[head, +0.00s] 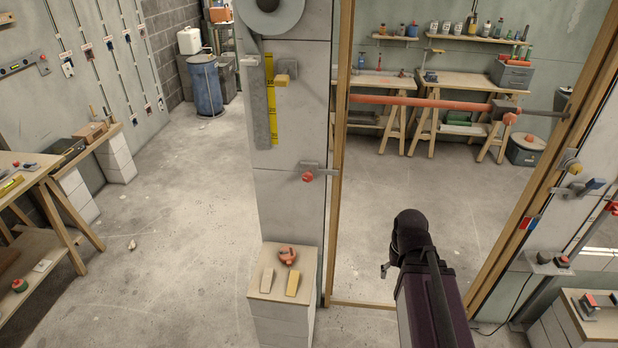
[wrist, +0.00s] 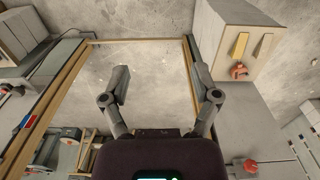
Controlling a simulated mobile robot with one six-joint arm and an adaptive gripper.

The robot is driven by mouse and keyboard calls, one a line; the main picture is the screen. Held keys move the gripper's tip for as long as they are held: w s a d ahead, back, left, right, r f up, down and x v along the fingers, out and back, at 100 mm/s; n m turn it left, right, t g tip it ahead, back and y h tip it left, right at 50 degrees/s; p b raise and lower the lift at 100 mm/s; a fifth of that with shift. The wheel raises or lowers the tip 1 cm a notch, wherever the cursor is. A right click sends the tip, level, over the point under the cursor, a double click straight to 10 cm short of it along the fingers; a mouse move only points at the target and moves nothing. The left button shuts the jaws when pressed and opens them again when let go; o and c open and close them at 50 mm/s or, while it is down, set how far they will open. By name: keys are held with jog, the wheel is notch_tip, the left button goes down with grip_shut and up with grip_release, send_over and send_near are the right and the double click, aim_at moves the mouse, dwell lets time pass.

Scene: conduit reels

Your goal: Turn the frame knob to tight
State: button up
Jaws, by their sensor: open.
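A red knob (head: 308,176) sits on a grey bracket on the pillar, just left of the wooden frame (head: 341,130). A similar red knob (wrist: 247,166) shows at the lower right of the wrist view, right of my gripper. Another red knob (head: 510,118) is on the grey clamp of a red bar (head: 420,101) spanning the frame. I cannot tell which is the frame knob; no tight marking is readable. My gripper (wrist: 167,90) is open, fingers wide apart with nothing between them. It is apart from the knobs, with bare floor behind it.
A block stand (head: 282,292) at the pillar's foot holds a red tool (head: 287,256) and two wedges. A low bench (head: 595,318) with small items stands at the right. Workbenches (head: 450,82) stand beyond the frame. The floor (head: 180,235) left of the pillar is mostly clear.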

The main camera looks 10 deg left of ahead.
jog(key=w+f+n+t+h+b, duration=0.4)
jog(key=w+n+b, duration=0.25)
jog(key=w, duration=0.35)
jog(key=n+t+y+b, duration=0.3)
jog(key=n+t+b, duration=1.05)
jog(key=n, duration=1.65)
send_near(307, 178)
jog(key=s, duration=0.3)
jog(key=shift+f+t, duration=0.2)
jog(key=shift+t, duration=0.05)
jog(key=shift+w, duration=0.2)
jog(key=w, duration=1.3)
jog(key=shift+w+d, duration=0.25)
jog(key=shift+d, duration=0.05)
jog(key=c, duration=1.1)
